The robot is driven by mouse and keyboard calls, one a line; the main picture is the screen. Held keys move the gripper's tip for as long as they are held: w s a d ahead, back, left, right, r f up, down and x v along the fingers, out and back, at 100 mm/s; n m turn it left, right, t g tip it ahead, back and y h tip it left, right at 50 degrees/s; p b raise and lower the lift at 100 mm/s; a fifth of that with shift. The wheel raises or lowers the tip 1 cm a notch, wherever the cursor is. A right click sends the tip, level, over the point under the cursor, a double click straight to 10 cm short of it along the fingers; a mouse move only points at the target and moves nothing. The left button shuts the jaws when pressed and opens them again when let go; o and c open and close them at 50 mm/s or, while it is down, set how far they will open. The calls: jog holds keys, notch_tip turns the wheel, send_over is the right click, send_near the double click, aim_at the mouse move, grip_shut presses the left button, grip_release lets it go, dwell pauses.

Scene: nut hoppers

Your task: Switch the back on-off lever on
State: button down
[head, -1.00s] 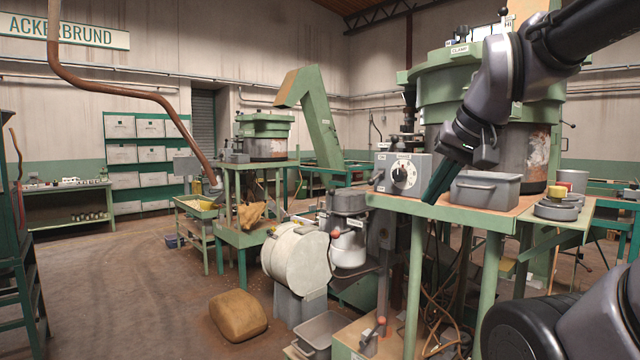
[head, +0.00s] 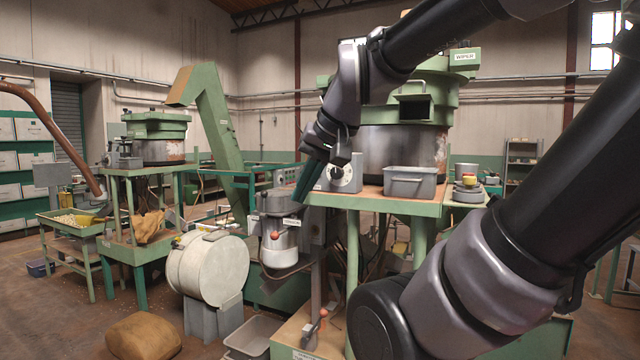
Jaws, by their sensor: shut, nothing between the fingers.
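My gripper (head: 304,186), with dark green fingers, is shut and empty. It hangs pointing down at the left end of the grey control box (head: 345,172) with a round dial on the near table. In the picture it covers the box's left side, so a lever there is hidden; I cannot tell whether the fingers touch it. The back hopper (head: 158,138) stands farther off at left, with small grey control parts (head: 122,160) at its table's left. Any lever there is too small to make out. I cannot tell which lever is the back on-off one.
A grey bin (head: 410,183) sits right of the dial box, under the near green hopper (head: 440,90). Red-knobbed handles (head: 275,235) (head: 323,313) are below. A white drum (head: 208,267) and a brown sack (head: 143,337) stand at left. My arm crosses the right side.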

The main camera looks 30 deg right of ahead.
jog(key=w+d+f+m+y, duration=0.1)
jog(key=w+d+m+y, duration=0.2)
jog(key=w, duration=0.4)
jog(key=w+d+m+y, duration=0.1)
jog(key=w+m+y, duration=0.2)
jog(key=w+y, duration=0.3)
jog(key=w+d+m+t+h, duration=0.2)
jog(key=w+d+t, duration=0.1)
jog(key=d, duration=0.4)
jog(key=w+d+f+m+t+h, duration=0.1)
jog(key=w+d+m+t, duration=0.1)
jog(key=d, duration=0.4)
jog(key=w+d+f+m+t+h, duration=0.1)
jog(key=w+d+m+t+h, duration=0.1)
jog(key=w+d+t, duration=0.2)
jog(key=shift+w+d+f+h, duration=0.1)
jog(key=shift+w+d+h, duration=0.05)
jog(key=shift+w+d, duration=0.65)
jog(key=shift+w+d+f+h, duration=0.15)
jog(key=shift+w+d, duration=0.35)
jog(key=shift+d, duration=0.5)
jog(key=shift+w, duration=0.1)
jog(key=x, duration=1)
jog(key=shift+r, duration=0.2)
jog(key=shift+a+r+m, duration=0.2)
jog(key=shift+r+m, duration=0.2)
jog(key=shift+m, duration=0.7)
